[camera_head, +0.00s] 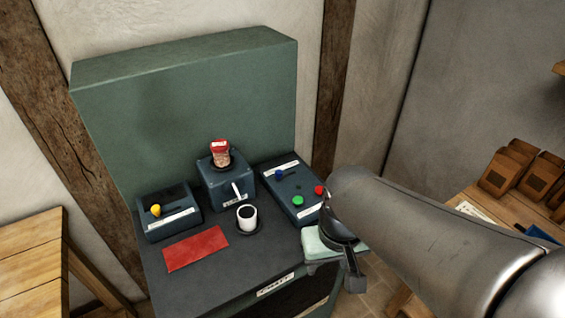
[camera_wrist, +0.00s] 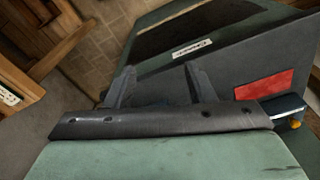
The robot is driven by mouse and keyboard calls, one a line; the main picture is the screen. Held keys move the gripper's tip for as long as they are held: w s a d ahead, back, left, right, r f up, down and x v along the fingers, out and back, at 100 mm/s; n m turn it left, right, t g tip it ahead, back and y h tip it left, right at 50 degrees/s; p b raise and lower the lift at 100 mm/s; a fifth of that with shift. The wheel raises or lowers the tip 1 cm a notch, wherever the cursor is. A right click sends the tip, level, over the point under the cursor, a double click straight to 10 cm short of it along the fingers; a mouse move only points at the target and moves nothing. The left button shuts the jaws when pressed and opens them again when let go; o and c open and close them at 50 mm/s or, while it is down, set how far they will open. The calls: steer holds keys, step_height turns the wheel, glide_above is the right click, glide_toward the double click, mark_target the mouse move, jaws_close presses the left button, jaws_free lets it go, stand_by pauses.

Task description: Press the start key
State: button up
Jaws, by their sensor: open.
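The right-hand control box (camera_head: 292,188) on the dark counter carries a green key (camera_head: 297,201), a red key (camera_head: 320,190) and a blue key (camera_head: 280,174). Its labels are too small to read, so I cannot tell from them which key is start. My gripper (camera_head: 335,272) is beside the counter's right front edge, apart from the keys. In the wrist view its two fingers (camera_wrist: 158,82) stand apart with nothing between them. The wrist view does not show the green or red key.
A left box with a yellow knob (camera_head: 155,210), a middle box (camera_head: 226,184) with a red-topped jar (camera_head: 220,152), a white cup (camera_head: 247,217) and a red mat (camera_head: 196,248) share the counter. A tall green panel (camera_head: 190,110) stands behind. A wooden table (camera_head: 520,215) is right.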

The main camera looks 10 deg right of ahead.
jaws_close()
stand_by(1.5)
